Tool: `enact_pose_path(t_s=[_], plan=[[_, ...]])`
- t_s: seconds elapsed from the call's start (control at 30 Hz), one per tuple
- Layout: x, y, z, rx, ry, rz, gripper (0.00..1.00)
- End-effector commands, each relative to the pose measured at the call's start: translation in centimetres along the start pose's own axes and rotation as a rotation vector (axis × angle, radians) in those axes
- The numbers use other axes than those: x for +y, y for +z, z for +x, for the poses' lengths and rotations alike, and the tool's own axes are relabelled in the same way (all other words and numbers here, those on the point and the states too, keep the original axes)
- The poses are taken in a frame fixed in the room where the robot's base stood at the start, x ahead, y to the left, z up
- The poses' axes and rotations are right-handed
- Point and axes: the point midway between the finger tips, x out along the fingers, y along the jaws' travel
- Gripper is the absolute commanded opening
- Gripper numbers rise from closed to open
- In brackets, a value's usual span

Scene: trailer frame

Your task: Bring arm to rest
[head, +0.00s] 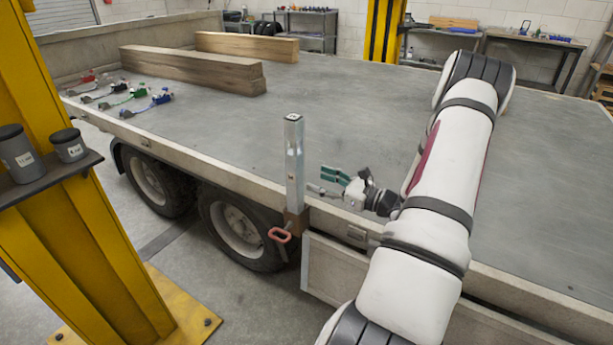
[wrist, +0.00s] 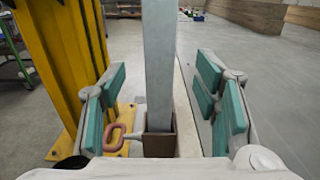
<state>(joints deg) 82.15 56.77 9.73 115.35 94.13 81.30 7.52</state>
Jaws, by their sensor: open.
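My gripper (head: 335,182) is at the end of my white arm, just right of an upright metal stake post at the trailer's side edge. Its green-padded fingers are spread open in the wrist view (wrist: 165,110). The grey stake post (head: 294,165) stands upright in a brown socket (head: 296,222) on the trailer's side. In the wrist view the post (wrist: 160,60) rises between the two fingers, with gaps on both sides. A red-handled pin (head: 281,235) sits at the socket. My arm reaches over the trailer bed from the lower right.
The trailer bed (head: 330,105) is mostly clear. Timber beams (head: 190,70) and several coloured straps (head: 125,97) lie at its far left. A yellow column (head: 95,230) with a shelf of grey jars (head: 15,155) stands at left. Workbenches (head: 530,40) line the back wall.

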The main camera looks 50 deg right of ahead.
Motion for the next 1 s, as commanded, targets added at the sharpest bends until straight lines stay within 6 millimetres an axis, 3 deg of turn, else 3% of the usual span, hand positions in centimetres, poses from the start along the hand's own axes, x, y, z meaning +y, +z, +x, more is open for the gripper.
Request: enact_pose_path(t_s=[0.1, 0.3, 0.57, 0.67, 0.77, 0.9, 1.0], plan=[[-0.1, 0.0, -1.7, 0.0, -0.002, 0.0, 0.56], [0.0, 0.0, -3.0, -0.001, 0.0, 0.0, 0.56], [0.2, 0.2, -2.9, 0.001, 0.008, -0.003, 0.56], [1.4, 1.4, -1.9, 0.016, 0.063, -0.033, 0.56], [4.5, 4.1, 0.1, 0.051, 0.188, -0.105, 0.56], [11.2, 8.6, 2.8, 0.12, 0.437, -0.258, 0.56], [16.2, 11.4, 3.6, 0.168, 0.616, -0.381, 0.56]])
